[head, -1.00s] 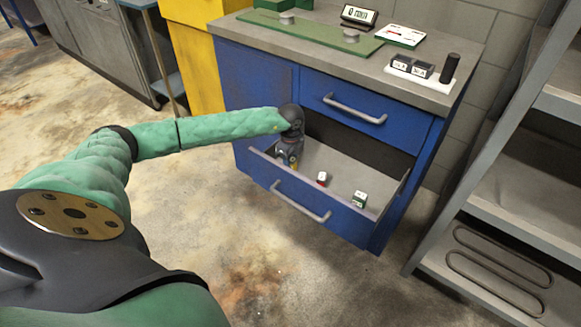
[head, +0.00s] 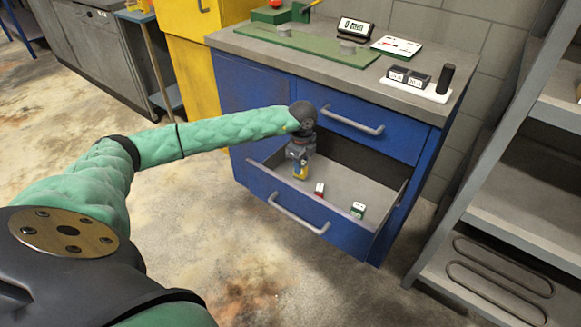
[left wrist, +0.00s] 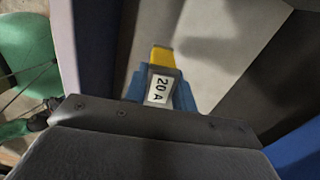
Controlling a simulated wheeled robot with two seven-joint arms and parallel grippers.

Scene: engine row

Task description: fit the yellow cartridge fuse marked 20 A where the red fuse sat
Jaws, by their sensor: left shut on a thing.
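My left gripper (head: 300,163) is shut on the yellow cartridge fuse (head: 300,172), inside or just above the open drawer (head: 350,223). In the left wrist view the yellow fuse (left wrist: 161,61) sits between the blue fingertips, its white label reading 20 A. A red-and-white block (head: 319,190), likely the red fuse, lies in the drawer to the right of the gripper. A black two-part block with white labels (head: 408,77), perhaps a fuse holder, stands on a white base on the bench; its labels are too small to read. My right gripper is out of view.
A green-and-white block (head: 357,210) lies in the drawer's right part. The grey bench top (head: 330,68) bears a green board (head: 305,40), a small display (head: 355,29), a white card (head: 397,46) and a black cylinder (head: 446,79). A grey shelf rack (head: 500,200) stands at right.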

